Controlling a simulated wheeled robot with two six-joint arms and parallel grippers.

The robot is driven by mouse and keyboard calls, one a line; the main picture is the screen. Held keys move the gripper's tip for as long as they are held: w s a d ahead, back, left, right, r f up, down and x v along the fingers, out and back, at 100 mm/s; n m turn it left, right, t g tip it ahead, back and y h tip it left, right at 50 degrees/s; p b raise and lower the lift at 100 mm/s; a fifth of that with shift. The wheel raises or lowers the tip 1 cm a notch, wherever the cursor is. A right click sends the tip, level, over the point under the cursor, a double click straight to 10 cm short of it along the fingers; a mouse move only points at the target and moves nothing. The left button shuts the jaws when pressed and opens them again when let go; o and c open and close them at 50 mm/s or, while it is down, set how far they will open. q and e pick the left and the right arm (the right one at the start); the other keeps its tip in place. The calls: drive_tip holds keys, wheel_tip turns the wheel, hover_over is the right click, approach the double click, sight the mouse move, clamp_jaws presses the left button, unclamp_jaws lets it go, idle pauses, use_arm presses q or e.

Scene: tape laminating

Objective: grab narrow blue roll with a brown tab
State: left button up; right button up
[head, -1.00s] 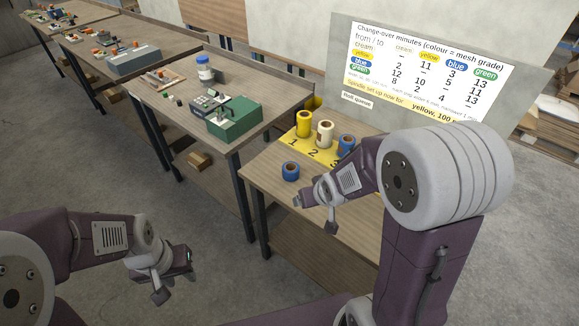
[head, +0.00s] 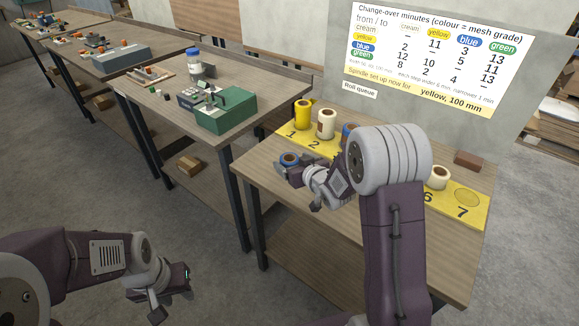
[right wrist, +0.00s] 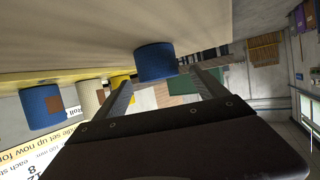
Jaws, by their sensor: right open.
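A blue roll (head: 289,159) stands near the front of the table at the left. My right gripper (head: 291,172) is open beside it, and in the right wrist view the blue roll (right wrist: 155,62) shows just beyond and between the spread fingers (right wrist: 163,88). I see no brown tab on its visible side. Another blue roll (head: 346,130) stands by the yellow strip, mostly hidden by my right arm; in the right wrist view a blue roll (right wrist: 34,108) at the left shows a brown patch. My left gripper (head: 176,290) is empty, its fingers apart, away from the table.
A yellow numbered strip (head: 482,217) carries a yellow roll (head: 303,114), a cream roll (head: 326,123) and another cream roll (head: 438,178). Spot 7 is empty. A brown block (head: 468,160) lies behind. A green machine (head: 226,110) stands on the neighbouring table.

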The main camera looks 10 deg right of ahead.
sight(287, 155)
drive_tip(key=x, duration=0.6)
drive_tip(key=shift+w+d+f, duration=0.1)
drive_tip(key=shift+f, duration=0.05)
drive_tip(key=shift+c, duration=0.6)
drive_tip(key=c, duration=1.3)
drive_tip(key=shift+r, duration=0.55)
drive_tip(key=shift+c, duration=0.2)
drive_tip(key=r, duration=0.2)
drive_tip(key=d+r+p, duration=0.1)
drive_tip(key=r, duration=0.1)
drive_tip(key=shift+d+r, duration=0.1)
drive_tip(key=s+d+r+p, duration=0.1)
drive_tip(key=d+r+p, duration=0.3)
drive_tip(key=d, duration=0.6)
drive_tip(key=shift+d+r, duration=0.25)
drive_tip(key=shift+r, duration=0.65)
